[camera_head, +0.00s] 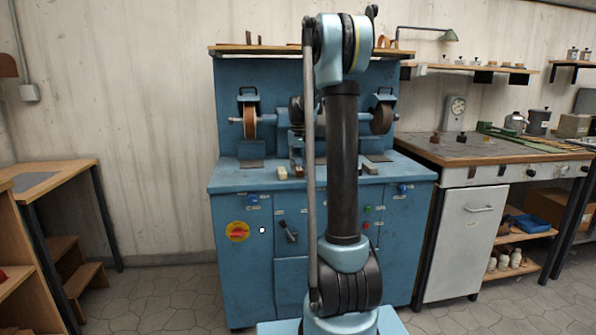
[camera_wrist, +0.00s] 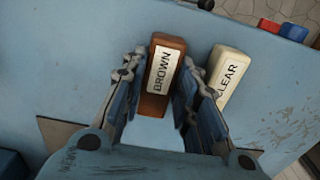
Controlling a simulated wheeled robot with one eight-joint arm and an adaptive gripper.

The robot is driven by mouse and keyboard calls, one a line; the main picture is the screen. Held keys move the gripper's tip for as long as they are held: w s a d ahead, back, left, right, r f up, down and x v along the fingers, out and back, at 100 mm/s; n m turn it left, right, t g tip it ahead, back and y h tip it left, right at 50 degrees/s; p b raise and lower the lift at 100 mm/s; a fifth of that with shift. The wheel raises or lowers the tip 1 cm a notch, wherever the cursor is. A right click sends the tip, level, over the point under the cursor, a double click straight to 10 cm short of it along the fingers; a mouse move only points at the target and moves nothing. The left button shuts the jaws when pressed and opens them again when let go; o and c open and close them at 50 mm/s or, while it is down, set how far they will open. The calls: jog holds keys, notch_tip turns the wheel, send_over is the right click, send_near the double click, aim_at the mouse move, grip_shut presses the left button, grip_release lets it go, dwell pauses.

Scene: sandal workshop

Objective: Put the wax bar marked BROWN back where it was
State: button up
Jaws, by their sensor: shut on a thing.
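The brown wax bar (camera_wrist: 172,43), with a white label reading BROWN, is between the fingers of my gripper (camera_wrist: 163,64) in the wrist view. My gripper is shut on its two long sides. The bar is over the blue bench top (camera_wrist: 85,75); I cannot tell whether it touches it. A cream bar (camera_wrist: 232,68), its label partly covered and showing "LEAR", lies just right of my right finger. In the head view my arm covers most of the gripper, and the brown bar is not clearly seen.
The blue machine bench (camera_head: 225,180) carries grinding wheels, one a brown wheel (camera_head: 250,122) at left. A pale bar (camera_head: 283,173) lies near its front edge. A workbench (camera_head: 465,150) with a dial scale (camera_head: 455,108) stands at right.

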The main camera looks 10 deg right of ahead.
aim_at(299, 168)
jog(key=shift+f, duration=0.3)
jog(key=o, duration=1.1)
jog(key=shift+c, duration=0.2)
notch_tip(299, 168, up, 12)
jog(key=s, duration=1.2)
jog(key=s+f+t, duration=0.1)
jog(key=s+f, duration=1)
jog(key=s, duration=0.4)
jog(key=s+f+t, duration=0.1)
jog(key=s+f, duration=1.1)
jog(key=s, duration=0.4)
jog(key=shift+s+f, duration=0.25)
jog(key=shift+s, duration=0.05)
